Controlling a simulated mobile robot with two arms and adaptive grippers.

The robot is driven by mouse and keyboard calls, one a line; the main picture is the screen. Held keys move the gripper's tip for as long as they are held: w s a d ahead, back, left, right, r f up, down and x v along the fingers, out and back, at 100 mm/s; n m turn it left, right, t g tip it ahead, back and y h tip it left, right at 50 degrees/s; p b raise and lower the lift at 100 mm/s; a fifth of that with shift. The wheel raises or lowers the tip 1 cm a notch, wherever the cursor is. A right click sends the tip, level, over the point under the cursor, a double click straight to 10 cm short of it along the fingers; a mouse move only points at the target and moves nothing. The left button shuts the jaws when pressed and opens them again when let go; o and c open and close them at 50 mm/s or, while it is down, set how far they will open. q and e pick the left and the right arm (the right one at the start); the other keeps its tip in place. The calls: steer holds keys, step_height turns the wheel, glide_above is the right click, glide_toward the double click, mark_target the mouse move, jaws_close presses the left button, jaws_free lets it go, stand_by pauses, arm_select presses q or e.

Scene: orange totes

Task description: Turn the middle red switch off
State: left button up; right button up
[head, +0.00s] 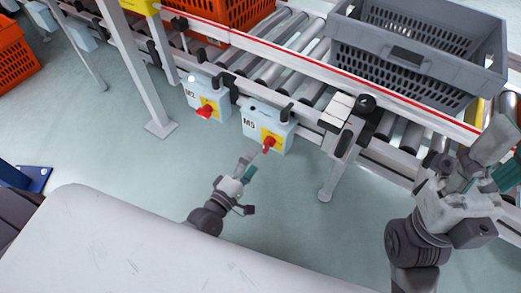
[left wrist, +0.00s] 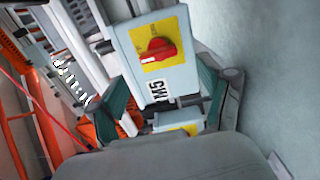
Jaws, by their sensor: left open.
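Two light-blue switch boxes with yellow plates hang on the conveyor's side in the head view. One, labelled M2, has a red switch (head: 206,111); the box to its right has another red switch (head: 268,143). My left gripper (head: 247,180) is open and empty, just below and left of the right-hand switch, apart from it. In the left wrist view, a red switch (left wrist: 157,50) on its yellow plate shows ahead, beyond and between my spread fingers (left wrist: 165,100). My right gripper (head: 490,170) is at the right edge; its finger opening is unclear.
A grey crate (head: 395,55) and an orange tote (head: 215,14) stand on the roller conveyor. A support leg (head: 331,178) stands right of the boxes. Another light-blue box (head: 79,34) is at upper left.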

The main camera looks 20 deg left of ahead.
arm_select(q)
steer(key=v, duration=0.5)
steer(key=shift+s, duration=0.15)
